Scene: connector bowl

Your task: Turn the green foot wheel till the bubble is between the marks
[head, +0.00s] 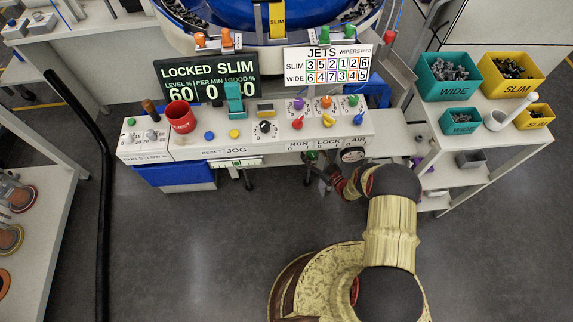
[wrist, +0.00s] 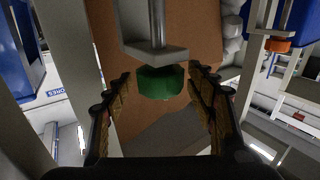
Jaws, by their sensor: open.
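The green foot wheel (wrist: 160,82) shows in the wrist view under a grey plate with a metal rod rising from it. My gripper (wrist: 161,92) is open, with one finger on each side of the wheel. A gap shows between the wheel and each finger, so it is not gripped. In the head view my gripper (head: 325,172) is low at the front edge of the white console, partly hidden by the arm. A narrow pale green strip (head: 235,163) sits on the console's front edge below the JOG label. I cannot make out a bubble or marks.
The white console (head: 215,148) carries a red cup (head: 180,116), several knobs and a screen (head: 206,79). At right a white table (head: 480,125) holds teal and yellow bins. A black post (head: 95,160) stands at left. The grey floor in front is clear.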

